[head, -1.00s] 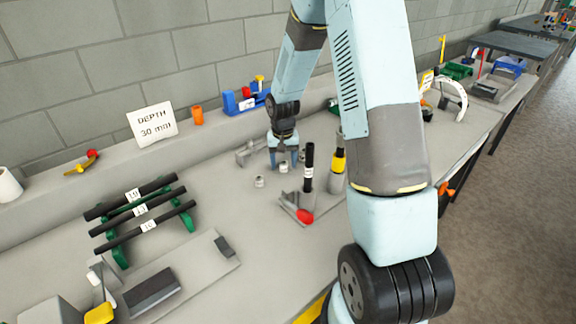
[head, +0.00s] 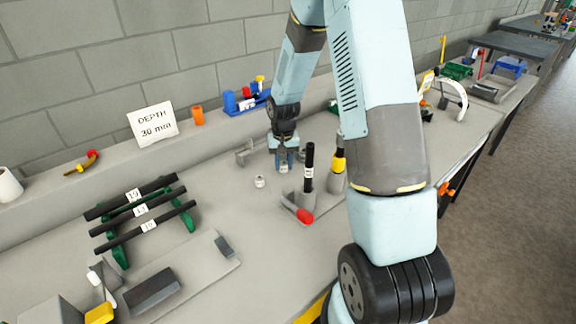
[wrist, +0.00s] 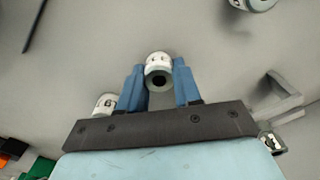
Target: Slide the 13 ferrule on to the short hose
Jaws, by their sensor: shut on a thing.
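My gripper (head: 284,165) is low over the bench, its blue fingers shut on a small pale ferrule. In the wrist view the held ferrule (wrist: 158,65) sits between the fingertips (wrist: 160,82), its dark bore showing; its marking is too small to read. A second ferrule (head: 260,182) stands on the bench to the left of the gripper. It seems to be the one by the left finger in the wrist view (wrist: 104,103). The short black hose (head: 309,160) stands upright in a grey holder (head: 310,200) with a red knob, right of the gripper and apart from it.
A grey post with a yellow band (head: 338,163) stands right of the hose. A green rack (head: 119,255) with several labelled black hoses is at left. A sign (head: 153,125) reads "DEPTH 30 mm". A grey bracket (head: 245,153) is left of my gripper.

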